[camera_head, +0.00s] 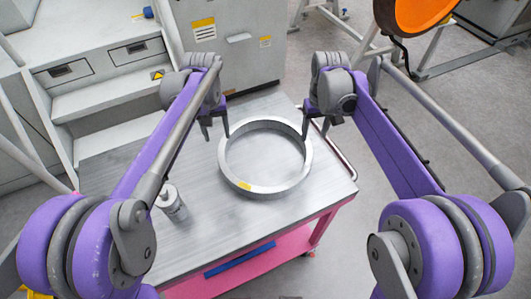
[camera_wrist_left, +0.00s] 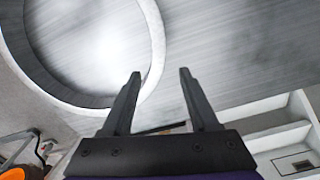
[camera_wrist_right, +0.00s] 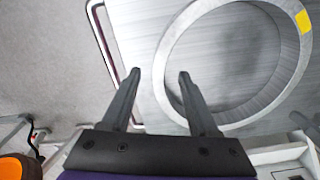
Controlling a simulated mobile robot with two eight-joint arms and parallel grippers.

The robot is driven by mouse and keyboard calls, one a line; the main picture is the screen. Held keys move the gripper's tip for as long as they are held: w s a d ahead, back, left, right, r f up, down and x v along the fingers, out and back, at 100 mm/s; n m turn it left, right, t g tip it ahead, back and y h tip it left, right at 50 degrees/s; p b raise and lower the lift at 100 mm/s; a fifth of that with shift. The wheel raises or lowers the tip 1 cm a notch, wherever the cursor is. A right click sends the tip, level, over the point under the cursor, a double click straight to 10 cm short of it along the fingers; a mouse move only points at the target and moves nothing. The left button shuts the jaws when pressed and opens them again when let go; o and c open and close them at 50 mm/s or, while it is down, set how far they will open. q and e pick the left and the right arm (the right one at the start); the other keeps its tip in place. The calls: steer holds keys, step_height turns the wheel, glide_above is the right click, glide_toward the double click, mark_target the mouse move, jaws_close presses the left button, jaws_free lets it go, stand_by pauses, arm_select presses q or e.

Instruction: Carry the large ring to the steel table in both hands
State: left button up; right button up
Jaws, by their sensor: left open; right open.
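The large ring (camera_head: 307,162), a grey metal band with a yellow mark, lies flat on the steel table (camera_head: 210,232) with the pink frame. My left gripper (camera_head: 216,133) is open and empty at the ring's far left, above the table. My right gripper (camera_head: 315,130) is open and empty at the ring's far right, near the table edge. In the left wrist view the ring (camera_wrist_left: 152,60) lies beyond the left fingertip. In the right wrist view the ring (camera_wrist_right: 166,75) lies beyond the fingertips. Neither gripper holds it.
A grey and white bottle (camera_head: 171,203) stands on the table left of the ring. A grey cabinet (camera_head: 235,55) stands behind the table, with stepped drawers (camera_head: 95,60) at the left. An orange disc (camera_head: 415,12) is at the top right. Floor is clear right of the table.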

mark_target(220, 149)
arm_select(q)
step_height(220, 149, down, 9)
steer(key=shift+r, duration=0.2)
arm_select(e)
step_height(220, 149, down, 9)
steer(key=shift+r, duration=0.2)
arm_select(q)
jaws_close()
arm_select(e)
jaws_close()
stand_by(0.7)
